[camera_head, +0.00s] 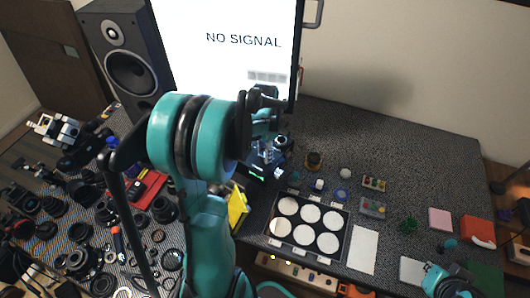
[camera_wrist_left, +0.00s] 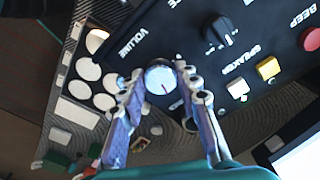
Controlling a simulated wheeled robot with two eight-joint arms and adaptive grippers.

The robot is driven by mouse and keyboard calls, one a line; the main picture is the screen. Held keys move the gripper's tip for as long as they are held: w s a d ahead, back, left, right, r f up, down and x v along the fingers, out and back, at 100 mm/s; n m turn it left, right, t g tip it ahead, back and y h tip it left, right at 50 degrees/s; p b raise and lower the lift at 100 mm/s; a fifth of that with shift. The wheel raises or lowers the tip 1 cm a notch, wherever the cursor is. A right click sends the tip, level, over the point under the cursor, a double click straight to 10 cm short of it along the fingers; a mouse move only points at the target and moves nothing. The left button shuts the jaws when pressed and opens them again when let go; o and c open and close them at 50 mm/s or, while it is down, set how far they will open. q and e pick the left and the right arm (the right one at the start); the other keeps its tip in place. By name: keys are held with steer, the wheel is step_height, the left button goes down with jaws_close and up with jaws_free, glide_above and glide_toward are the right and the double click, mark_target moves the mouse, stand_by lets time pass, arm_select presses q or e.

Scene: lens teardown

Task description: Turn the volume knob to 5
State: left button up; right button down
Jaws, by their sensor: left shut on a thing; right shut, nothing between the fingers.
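The volume knob (camera_wrist_left: 160,76) is a round, pale, silver-blue dial on a black panel (camera_wrist_left: 195,40), beside the printed word VOLUME. Its face has a short dark line toward the bottom of the left wrist view; scale numbers are not readable. My left gripper (camera_wrist_left: 160,84) is shut on the knob, one finger on each side. In the head view my left gripper (camera_head: 264,143) is in front of the screen's lower edge, and my arm hides the knob. My right gripper (camera_head: 447,280) is at the bottom right, shut and empty.
The panel also has a black pointer knob (camera_wrist_left: 222,32), a yellow switch (camera_wrist_left: 268,68), a white SPEAKER switch (camera_wrist_left: 238,88) and a red BEEP button (camera_wrist_left: 313,40). A tray of white discs (camera_head: 309,222) sits right of my left arm. Camera parts crowd the left. The back right tabletop is clear.

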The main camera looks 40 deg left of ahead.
arm_select(q)
steer(key=m, duration=0.4)
steer(key=shift+m, duration=2.3)
steer(key=o, duration=1.2)
steer(key=shift+c, duration=0.2)
step_height(320, 180, up, 12)
